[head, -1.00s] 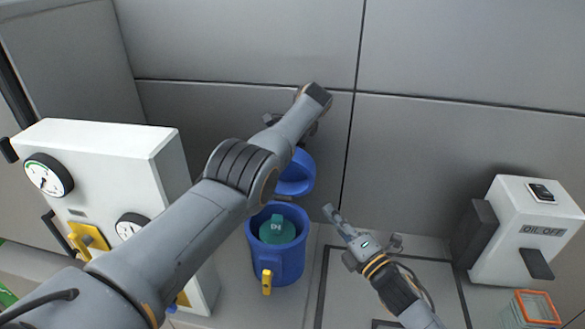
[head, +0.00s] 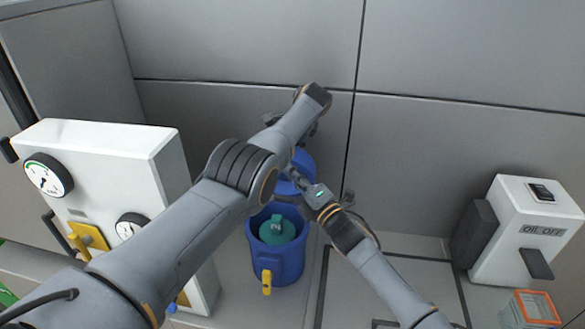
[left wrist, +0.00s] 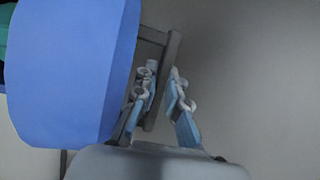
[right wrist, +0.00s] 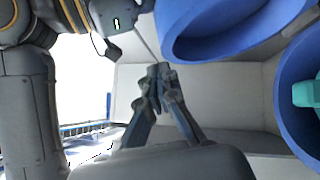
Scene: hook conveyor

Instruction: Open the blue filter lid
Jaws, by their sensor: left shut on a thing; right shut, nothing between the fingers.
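The blue filter housing (head: 277,263) stands on the bench with its mouth uncovered. A teal filter (head: 277,229) sits inside; it also shows in the right wrist view (right wrist: 308,91). The blue lid (head: 303,163) is raised above and behind the housing, partly hidden by my arms. In the left wrist view the lid (left wrist: 75,75) is at the left, and my left gripper (left wrist: 160,85) is shut on its grey handle bar (left wrist: 168,55). My right gripper (right wrist: 163,72) is shut and empty, close to the lid, which shows above right in its view (right wrist: 220,25). Whether they touch is unclear.
A white gauge panel (head: 105,160) stands left of the housing. A yellow valve handle (head: 266,282) sticks out in front of it. A white switch box (head: 525,215) and an orange-rimmed container (head: 533,308) are at the right. A grey wall (head: 240,40) is behind.

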